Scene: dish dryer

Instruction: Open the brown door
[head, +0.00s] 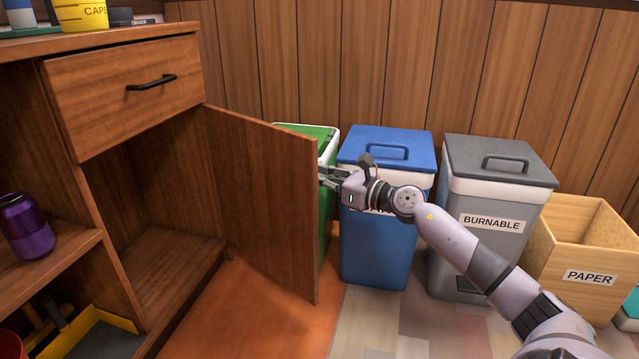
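The brown door (262,190) of the wooden cabinet stands swung well out, and the empty compartment (165,230) behind it shows. I see the door's inner face; its outer face and any handle on it are hidden. My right gripper (326,174) is at the door's free edge, on the outer side, with its fingers pointing left. The fingertips are partly hidden by the door edge, so I cannot tell whether they touch or grip anything. My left gripper is not in view.
A closed drawer (130,95) with a black handle is above the compartment. A green bin (325,150) is close behind the door. A blue bin (385,250), a grey bin (490,210) and a paper box (583,245) line the wall. A purple can (27,228) stands on the left shelf.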

